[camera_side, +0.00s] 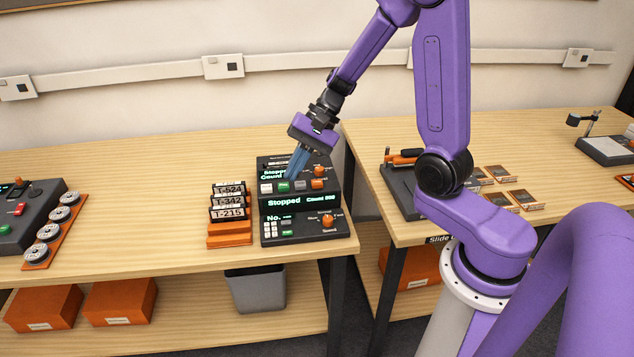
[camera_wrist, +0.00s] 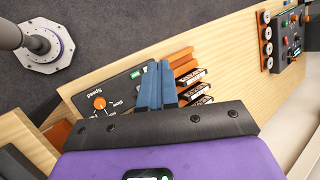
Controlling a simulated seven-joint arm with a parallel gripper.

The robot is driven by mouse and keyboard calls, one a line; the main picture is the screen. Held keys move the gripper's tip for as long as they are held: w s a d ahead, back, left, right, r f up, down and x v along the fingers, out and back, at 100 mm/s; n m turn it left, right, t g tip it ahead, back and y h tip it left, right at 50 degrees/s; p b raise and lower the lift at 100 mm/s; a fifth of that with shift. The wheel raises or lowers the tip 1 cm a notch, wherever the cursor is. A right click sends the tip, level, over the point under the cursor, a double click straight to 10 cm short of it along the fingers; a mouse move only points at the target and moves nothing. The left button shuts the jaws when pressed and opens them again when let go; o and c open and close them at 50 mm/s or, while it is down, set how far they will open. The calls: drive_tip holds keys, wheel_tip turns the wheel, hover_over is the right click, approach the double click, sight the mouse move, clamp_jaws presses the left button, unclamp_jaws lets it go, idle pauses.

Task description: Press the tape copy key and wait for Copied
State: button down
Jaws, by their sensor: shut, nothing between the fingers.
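A dark tape deck (camera_side: 300,229) stands on the near table, with stacked panels. Its middle display (camera_side: 302,201) reads "Stopped" and "Count 000". Above that is a row of keys: a white key (camera_side: 266,188), a green key (camera_side: 284,187), a grey one and an orange key (camera_side: 318,184). The key lettering is too small to read, so I cannot tell which is the copy key. My gripper (camera_side: 291,178) is shut and empty, its blue fingers pointing down just over the key row near the green key. In the wrist view, my fingers (camera_wrist: 157,64) partly hide the deck; contact cannot be told.
An orange rack (camera_side: 230,235) of labelled tapes (camera_side: 231,213) stands just left of the deck. Another dark console (camera_side: 30,215) and an orange strip of reels (camera_side: 48,233) are at far left. The tabletop between is clear. A second table (camera_side: 520,232) is at right.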

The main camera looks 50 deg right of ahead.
drive_tip(key=w+d+f+m+t, duration=0.1)
drive_tip(key=w+d+m+t, duration=0.25)
drive_tip(key=d+m, duration=0.3)
drive_tip(key=m+t+h, duration=0.3)
drive_tip(key=m, duration=0.2)
hover_over(320, 182)
drive_tip(key=shift+s+f+g, duration=0.1)
drive_tip(key=shift+f+g, duration=0.15)
drive_tip(key=shift+f, duration=0.45)
drive_tip(key=shift+f, duration=4.4)
drive_tip(key=shift+f, duration=0.1)
drive_tip(key=shift+f, duration=0.35)
